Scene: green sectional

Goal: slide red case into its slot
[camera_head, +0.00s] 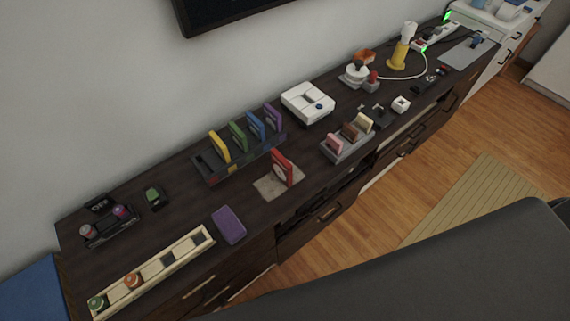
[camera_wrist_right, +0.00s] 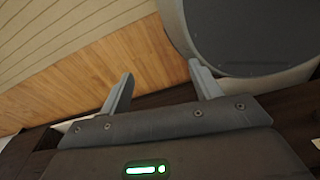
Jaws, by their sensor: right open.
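The red case (camera_head: 282,167) stands upright on a small grey mat (camera_head: 265,188) near the middle of the dark cabinet top. Behind it, to the left, is a dark rack (camera_head: 208,178) holding upright yellow (camera_head: 219,146), green (camera_head: 238,136), blue (camera_head: 256,125) and purple (camera_head: 273,117) cases. An empty space shows at the rack's left end, beside the yellow case. My right gripper (camera_wrist_right: 160,88) shows in the right wrist view with its two fingers apart and nothing between them. It is over the floor side, away from the red case. My left gripper is in neither view.
A grey holder (camera_head: 347,151) with pink, brown and cream pieces stands to the right of the red case. A purple block (camera_head: 229,225) and a cream tray (camera_head: 185,253) lie to the front left. A white box (camera_head: 307,102) sits behind. Wooden floor lies in front of the cabinet.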

